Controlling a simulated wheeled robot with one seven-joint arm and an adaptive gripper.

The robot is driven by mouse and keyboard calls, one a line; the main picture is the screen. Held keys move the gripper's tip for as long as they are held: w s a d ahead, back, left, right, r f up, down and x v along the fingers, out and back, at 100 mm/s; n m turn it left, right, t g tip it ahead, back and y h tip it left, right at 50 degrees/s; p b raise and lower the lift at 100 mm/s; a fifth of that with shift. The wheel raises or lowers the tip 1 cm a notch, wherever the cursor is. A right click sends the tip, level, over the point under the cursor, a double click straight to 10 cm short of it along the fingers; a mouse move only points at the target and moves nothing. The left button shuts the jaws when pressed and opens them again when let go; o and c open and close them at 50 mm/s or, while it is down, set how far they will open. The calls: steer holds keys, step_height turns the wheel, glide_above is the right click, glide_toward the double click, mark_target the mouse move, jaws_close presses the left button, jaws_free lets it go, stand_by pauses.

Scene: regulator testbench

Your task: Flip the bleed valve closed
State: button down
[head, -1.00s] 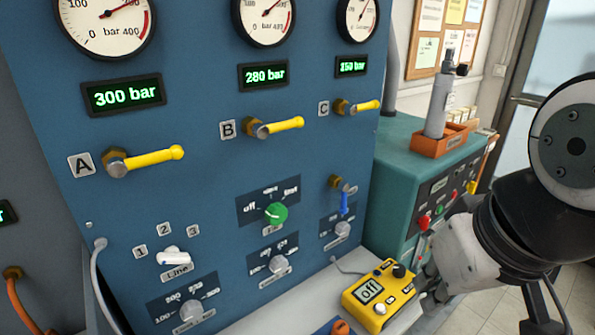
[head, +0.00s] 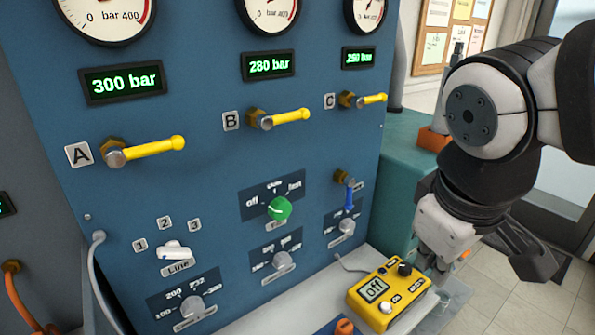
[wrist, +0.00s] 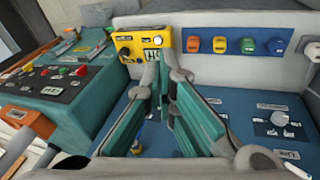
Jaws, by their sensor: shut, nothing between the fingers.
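A small valve with a brass fitting and a blue lever (head: 349,195) sits at the lower right of the blue panel, below valve C. It looks like the bleed valve. Its label is too small to read. The lever hangs roughly straight down. My gripper (head: 430,258) is to the right of it, apart from it, beside the yellow meter. In the wrist view my gripper (wrist: 163,72) is shut and empty, with its fingers over the panel. A bit of blue and brass shows beside the left finger, mostly hidden.
The yellow meter (head: 387,291), reading "off", stands on the light ledge (head: 262,318) below the valve. Yellow levers A (head: 150,147), B (head: 285,118) and C (head: 370,99) stick out above. A green knob (head: 279,208) is left of the blue lever. A teal cabinet (head: 402,160) stands at right.

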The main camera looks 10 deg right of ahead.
steer(key=w+n+h+p, duration=0.1)
steer(key=w+n+h, duration=0.1)
steer(key=w+n, duration=0.4)
steer(key=n+t+h+p, duration=0.3)
steer(key=n, duration=1.3)
glide_toward(349, 195)
steer(key=s+a+f, duration=0.2)
steer(key=a, duration=0.2)
steer(key=shift+d+r, duration=0.15)
steer(key=x, duration=1)
